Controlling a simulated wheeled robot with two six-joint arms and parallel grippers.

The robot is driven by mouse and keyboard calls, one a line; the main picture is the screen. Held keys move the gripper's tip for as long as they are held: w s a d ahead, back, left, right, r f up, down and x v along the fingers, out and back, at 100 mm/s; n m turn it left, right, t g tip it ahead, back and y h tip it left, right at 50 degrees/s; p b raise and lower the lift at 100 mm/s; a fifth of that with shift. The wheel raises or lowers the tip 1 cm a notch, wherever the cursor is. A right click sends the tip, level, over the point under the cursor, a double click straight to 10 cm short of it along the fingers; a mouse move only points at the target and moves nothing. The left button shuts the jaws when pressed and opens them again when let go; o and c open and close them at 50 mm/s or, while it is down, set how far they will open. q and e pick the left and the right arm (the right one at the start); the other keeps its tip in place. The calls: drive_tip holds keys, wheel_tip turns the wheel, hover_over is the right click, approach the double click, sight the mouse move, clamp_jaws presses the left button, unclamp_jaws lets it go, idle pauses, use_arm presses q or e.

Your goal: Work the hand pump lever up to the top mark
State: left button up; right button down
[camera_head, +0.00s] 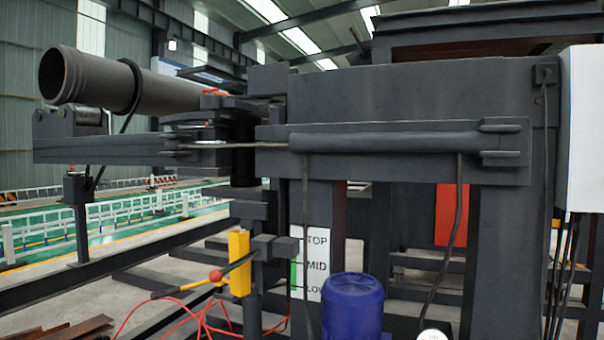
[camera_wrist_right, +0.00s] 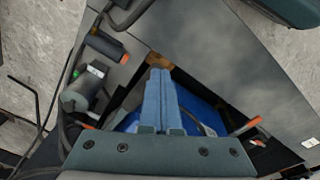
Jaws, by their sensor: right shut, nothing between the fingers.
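The hand pump shows in the head view as a yellow block (camera_head: 239,263) on a dark post. I cannot tell which mark the lever matches. My right gripper (camera_wrist_right: 159,74) is shut and empty in the wrist view, its blue-grey fingers together above a blue surface. My left gripper is not in view.
A blue drum (camera_head: 353,306) stands in front of the plate's lower right. Red hoses (camera_head: 190,318) lie near the pump. A heavy dark frame (camera_head: 410,95) with a large pipe (camera_head: 130,84) fills the upper view. Orange-tipped handles (camera_wrist_right: 246,127) and a dark panel (camera_wrist_right: 215,45) surround my right fingers.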

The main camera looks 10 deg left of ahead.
drive_tip(key=shift+f+b, duration=0.65)
drive_tip(key=shift+f, duration=0.05)
drive_tip(key=shift+s+f+b, duration=0.15)
drive_tip(key=shift+f+b, duration=0.5)
drive_tip(key=shift+f, duration=0.15)
drive_tip(key=shift+f+b, duration=0.6)
drive_tip(key=shift+b, duration=0.1)
drive_tip(key=shift+f, duration=0.25)
